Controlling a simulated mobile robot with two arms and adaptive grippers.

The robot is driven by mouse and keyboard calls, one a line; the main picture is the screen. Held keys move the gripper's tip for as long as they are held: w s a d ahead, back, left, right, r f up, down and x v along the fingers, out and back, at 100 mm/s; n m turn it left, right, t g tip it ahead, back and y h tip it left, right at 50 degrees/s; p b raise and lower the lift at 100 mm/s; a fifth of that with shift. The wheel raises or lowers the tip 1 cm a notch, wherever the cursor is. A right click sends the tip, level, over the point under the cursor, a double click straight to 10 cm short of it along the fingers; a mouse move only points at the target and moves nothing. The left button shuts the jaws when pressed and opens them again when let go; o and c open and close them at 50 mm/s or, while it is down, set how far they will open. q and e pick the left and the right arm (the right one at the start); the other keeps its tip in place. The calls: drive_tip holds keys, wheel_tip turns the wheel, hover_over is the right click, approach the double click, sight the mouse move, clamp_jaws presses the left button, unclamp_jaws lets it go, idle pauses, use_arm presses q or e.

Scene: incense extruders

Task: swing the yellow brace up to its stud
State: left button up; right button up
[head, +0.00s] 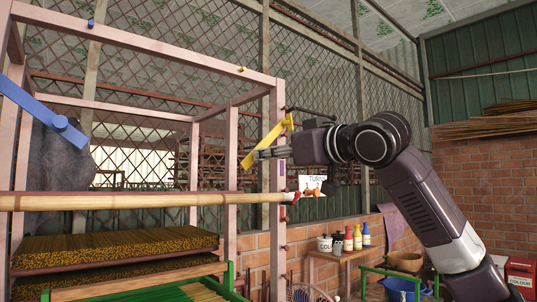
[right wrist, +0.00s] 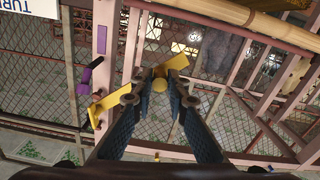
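The yellow brace (head: 247,159) slants from lower left to upper right across the rack's right front post in the head view. A small yellow stud (head: 242,69) sits on the top beam, above and apart from the brace. My right gripper (head: 261,153) is at the brace's lower part. In the right wrist view its two fingers (right wrist: 160,80) close in on a yellow knob (right wrist: 160,85) in front of the brace (right wrist: 108,107); the fingers hide part of the brace. My left gripper is not in view.
A blue brace (head: 45,120) hangs at the rack's left, with a blue stud (head: 90,23) on the top beam. A bamboo pole (head: 140,202) crosses the rack below the gripper. Trays of incense (head: 110,247) lie lower. A purple part (right wrist: 90,76) is near the post.

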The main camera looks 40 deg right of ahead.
clamp_jaws()
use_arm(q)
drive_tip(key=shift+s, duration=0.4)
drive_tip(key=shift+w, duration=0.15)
use_arm(e)
drive_tip(key=shift+a+r, duration=0.15)
drive_tip(key=shift+r, duration=0.05)
drive_tip(key=shift+a+r+m+p, duration=0.35)
drive_tip(key=shift+a+r+m, duration=0.25)
drive_tip(key=shift+m, duration=0.3)
use_arm(q)
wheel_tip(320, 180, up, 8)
drive_tip(key=p, duration=0.7)
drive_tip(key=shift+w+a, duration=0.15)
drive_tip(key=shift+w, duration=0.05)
use_arm(e)
wheel_tip(320, 180, up, 16)
drive_tip(key=d+m, duration=0.1)
drive_tip(key=m, duration=1.4)
drive_tip(key=shift+f, duration=0.15)
drive_tip(key=shift+d, duration=0.1)
